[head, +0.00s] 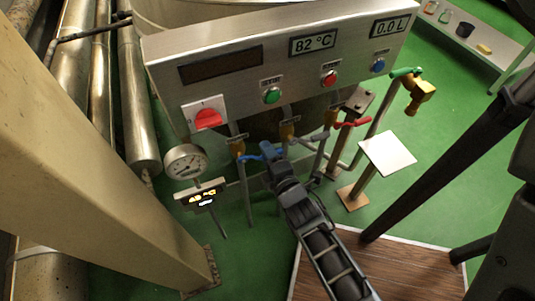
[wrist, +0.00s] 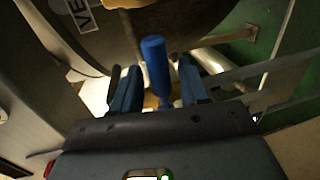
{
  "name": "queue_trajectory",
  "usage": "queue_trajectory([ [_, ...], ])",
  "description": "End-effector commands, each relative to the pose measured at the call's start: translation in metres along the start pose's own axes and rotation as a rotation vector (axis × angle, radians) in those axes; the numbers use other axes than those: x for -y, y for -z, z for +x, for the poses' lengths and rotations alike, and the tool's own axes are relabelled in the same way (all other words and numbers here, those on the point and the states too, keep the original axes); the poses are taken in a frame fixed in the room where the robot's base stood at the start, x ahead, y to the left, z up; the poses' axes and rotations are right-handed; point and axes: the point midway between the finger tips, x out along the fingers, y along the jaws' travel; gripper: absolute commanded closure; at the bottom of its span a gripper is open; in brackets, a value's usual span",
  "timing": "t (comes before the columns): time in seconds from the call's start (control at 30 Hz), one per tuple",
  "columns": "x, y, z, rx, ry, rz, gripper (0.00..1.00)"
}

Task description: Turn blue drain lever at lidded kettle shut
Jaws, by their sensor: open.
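The blue drain lever (head: 250,158) shows in the head view below the left part of the control panel, beside a brass valve body (head: 237,148). My gripper (head: 272,153) is right at it and partly hides its right end. In the wrist view the lever's blue handle (wrist: 156,66) stands upright between my two open fingers (wrist: 158,88), with a visible gap on both sides. Its lower end runs toward a brass-coloured part behind the gripper body. The kettle (wrist: 150,22) fills the top of the wrist view as a dark curved wall.
A steel control panel (head: 225,68) with a red switch, buttons and displays hangs above. A pressure gauge (head: 186,162) is left of my gripper. A red lever (head: 354,122) and a green lever (head: 404,71) are to the right. A beige column (head: 80,150) stands at left.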

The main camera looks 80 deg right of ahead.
Motion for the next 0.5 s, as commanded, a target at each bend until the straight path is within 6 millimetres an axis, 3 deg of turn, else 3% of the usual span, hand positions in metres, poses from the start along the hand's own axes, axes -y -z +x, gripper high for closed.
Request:
queue_trajectory([
  [0.5, 0.001, 0.001, -0.070, -0.001, 0.002, 0.000, 0.56],
])
